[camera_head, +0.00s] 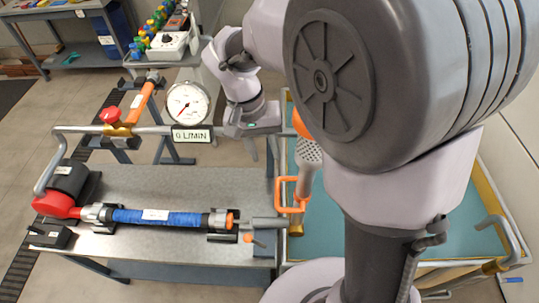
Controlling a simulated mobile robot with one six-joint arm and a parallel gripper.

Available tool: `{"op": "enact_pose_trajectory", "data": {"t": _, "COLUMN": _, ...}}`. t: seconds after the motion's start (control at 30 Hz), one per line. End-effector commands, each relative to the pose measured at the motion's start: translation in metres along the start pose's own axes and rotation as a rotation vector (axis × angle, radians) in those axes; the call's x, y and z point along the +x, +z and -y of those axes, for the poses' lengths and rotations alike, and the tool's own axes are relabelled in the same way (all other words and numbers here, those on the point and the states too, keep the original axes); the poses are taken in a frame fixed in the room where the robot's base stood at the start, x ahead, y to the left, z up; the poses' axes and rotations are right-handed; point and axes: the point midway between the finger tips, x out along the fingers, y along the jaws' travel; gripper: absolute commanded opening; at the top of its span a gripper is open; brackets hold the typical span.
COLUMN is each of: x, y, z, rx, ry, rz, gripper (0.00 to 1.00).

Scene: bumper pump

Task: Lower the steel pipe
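The steel pipe (146,130) runs level above the back of the grey bench, bending down at its left end (48,166) toward the black and red pump fitting (67,186). It carries a red-handled brass valve (116,122) and a round gauge (188,104) over a label reading 0 L/MIN. My gripper (252,128) is at the right part of the pipe, just right of the gauge. Its fingers are small and partly hidden by its own body, so I cannot tell whether they are closed on the pipe.
A blue-wrapped cylinder (158,217) lies in clamps along the bench (190,182). An orange tool (140,101) rests behind the pipe. The bench middle is clear.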

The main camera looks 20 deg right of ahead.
Motion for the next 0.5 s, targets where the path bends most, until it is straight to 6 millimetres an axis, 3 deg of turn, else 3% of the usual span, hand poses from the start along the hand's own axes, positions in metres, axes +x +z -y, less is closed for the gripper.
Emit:
{"op": "enact_pose_trajectory", "data": {"t": 0.03, "x": 0.019, "y": 0.001, "z": 0.001, "rx": -0.001, "ry": 0.002, "rz": 0.004, "gripper": 0.35}}
{"op": "enact_pose_trajectory", "data": {"t": 0.2, "x": 0.070, "y": 0.001, "z": 0.001, "rx": 0.000, "ry": 0.001, "rz": 0.004, "gripper": 0.35}}
{"op": "enact_pose_trajectory", "data": {"t": 0.5, "x": 0.134, "y": 0.001, "z": 0.001, "rx": 0.001, "ry": 0.000, "rz": 0.003, "gripper": 0.35}}
